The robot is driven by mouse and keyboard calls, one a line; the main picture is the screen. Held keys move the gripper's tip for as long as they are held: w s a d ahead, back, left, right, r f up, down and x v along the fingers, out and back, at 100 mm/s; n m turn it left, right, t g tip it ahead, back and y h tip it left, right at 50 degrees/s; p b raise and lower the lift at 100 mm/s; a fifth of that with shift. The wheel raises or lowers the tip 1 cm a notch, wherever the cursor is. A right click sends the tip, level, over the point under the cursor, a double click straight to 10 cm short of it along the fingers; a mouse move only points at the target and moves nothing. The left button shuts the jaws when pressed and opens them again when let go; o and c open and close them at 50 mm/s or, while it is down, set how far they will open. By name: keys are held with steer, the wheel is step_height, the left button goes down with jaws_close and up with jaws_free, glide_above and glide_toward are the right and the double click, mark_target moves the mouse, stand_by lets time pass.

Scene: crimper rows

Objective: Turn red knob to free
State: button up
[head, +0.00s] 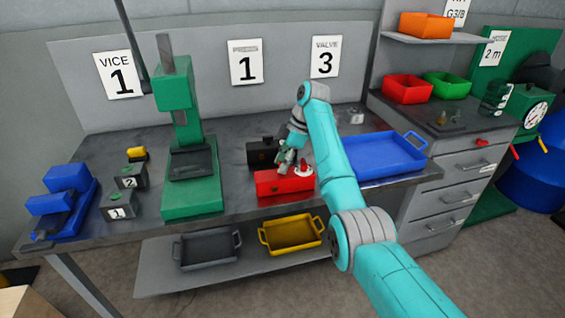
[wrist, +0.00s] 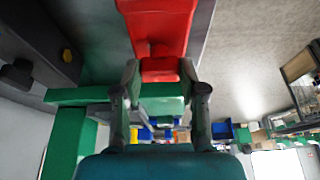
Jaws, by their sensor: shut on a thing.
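A red box (head: 280,188) sits near the front edge of the workbench, under the valve 3 sign (head: 325,57). My gripper (head: 286,160) is at the box's top, coming from above and behind. In the wrist view the red knob (wrist: 160,70) sits between my two fingertips, against the red box (wrist: 157,20), and my gripper is shut on it. In the head view my gripper hides the knob, so its turn position cannot be read. A round white part (head: 304,170) shows on the box's right end.
A black box (head: 262,153) stands close behind the red one. A green press (head: 190,195) stands to the left, and a blue tray (head: 372,170) lies to the right. A yellow tray (head: 291,234) and a grey tray (head: 207,250) are on the lower shelf.

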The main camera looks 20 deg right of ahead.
stand_by(0.3)
steer(key=o, duration=1.1)
steer(key=shift+o, duration=0.2)
steer(key=shift+d+r, duration=0.15)
steer(key=shift+r, duration=0.15)
steer(key=v, duration=0.2)
steer(key=shift+d+r, duration=0.2)
steer(key=shift+r, duration=0.05)
steer(key=d, duration=1.1)
steer(key=shift+s+d, duration=0.25)
steer(key=shift+d, duration=0.15)
steer(key=shift+f, duration=0.15)
